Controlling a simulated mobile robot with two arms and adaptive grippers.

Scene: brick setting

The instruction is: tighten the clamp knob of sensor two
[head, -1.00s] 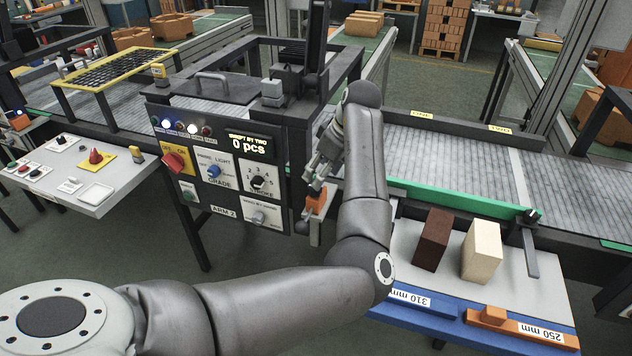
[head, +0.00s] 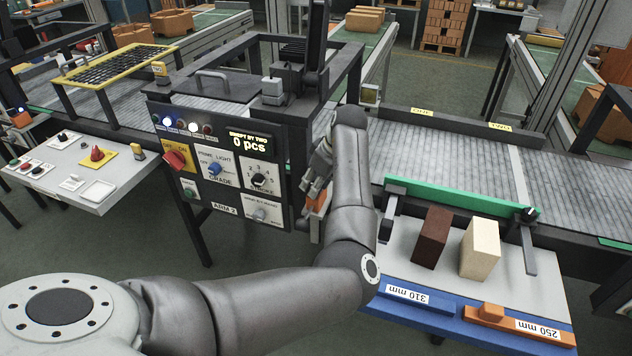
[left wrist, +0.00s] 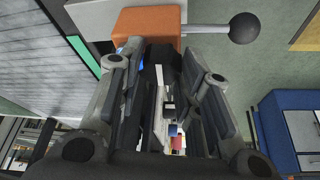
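My left gripper (head: 314,188) hangs beside the right edge of the control panel (head: 222,168) in the head view. Its fingers (left wrist: 168,85) stand apart in the left wrist view, with nothing clearly held between them. An orange block (left wrist: 148,25) lies just beyond the fingertips; a rod with a dark ball knob (left wrist: 245,27) sticks out to its right. The orange block also shows partly behind the gripper in the head view (head: 317,203). A small sensor-like box (head: 370,94) stands at the conveyor behind my arm. I cannot tell which part is sensor two's clamp knob. My right gripper is out of view.
A green rail (head: 455,198) runs along the conveyor (head: 450,155), with dark clamps at its ends. A dark brick (head: 431,238) and a cream brick (head: 480,249) stand on the side table (head: 535,285). A control desk (head: 60,190) is at left.

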